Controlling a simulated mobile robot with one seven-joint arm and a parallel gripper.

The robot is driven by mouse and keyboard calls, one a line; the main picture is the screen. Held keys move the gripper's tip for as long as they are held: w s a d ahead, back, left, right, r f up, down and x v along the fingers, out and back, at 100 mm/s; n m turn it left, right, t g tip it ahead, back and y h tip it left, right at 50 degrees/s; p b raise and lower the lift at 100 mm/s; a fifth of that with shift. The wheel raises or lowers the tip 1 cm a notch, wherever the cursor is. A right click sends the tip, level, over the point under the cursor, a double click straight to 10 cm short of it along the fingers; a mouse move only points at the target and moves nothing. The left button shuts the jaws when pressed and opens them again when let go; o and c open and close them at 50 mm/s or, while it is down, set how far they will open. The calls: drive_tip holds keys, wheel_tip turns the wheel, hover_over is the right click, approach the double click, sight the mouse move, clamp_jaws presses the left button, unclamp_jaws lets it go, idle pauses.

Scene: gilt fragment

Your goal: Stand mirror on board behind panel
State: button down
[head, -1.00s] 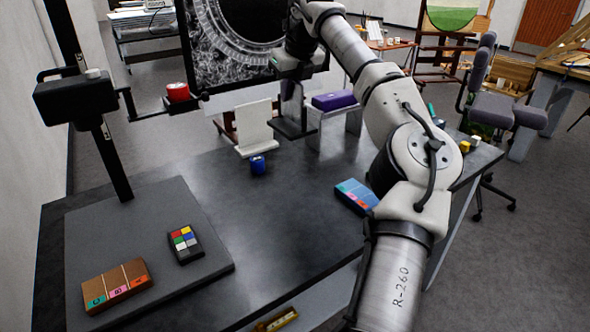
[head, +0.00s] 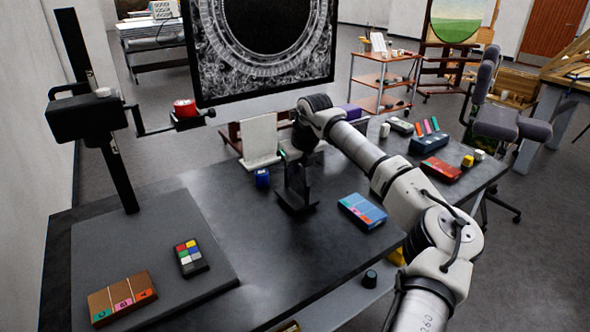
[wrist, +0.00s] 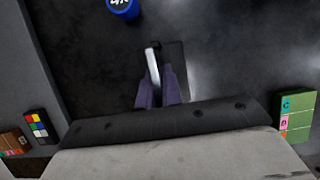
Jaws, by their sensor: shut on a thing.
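My gripper (head: 297,158) is shut on a dark upright piece with a flat black foot (head: 297,203), which I take to be the mirror. It hangs or stands over the black tabletop; I cannot tell whether the foot touches. In the wrist view my gripper (wrist: 159,88) closes on the mirror, whose pale thin edge (wrist: 153,62) shows above the black foot. A white panel (head: 259,140) stands upright to the left of it, near the table's far edge. A flat dark grey board (head: 150,265) lies at the table's left.
A blue jar (head: 262,177) stands close left of the mirror. A blue box (head: 362,210) lies to its right. The board bears a colour chart (head: 191,258), an orange-brown box (head: 122,298) and a black column (head: 95,110). A large dark screen (head: 265,45) rises behind.

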drive_tip(key=shift+f, duration=0.4)
drive_tip(key=shift+f, duration=0.15)
drive_tip(key=c, duration=1.6)
unclamp_jaws()
drive_tip(key=shift+o, duration=0.2)
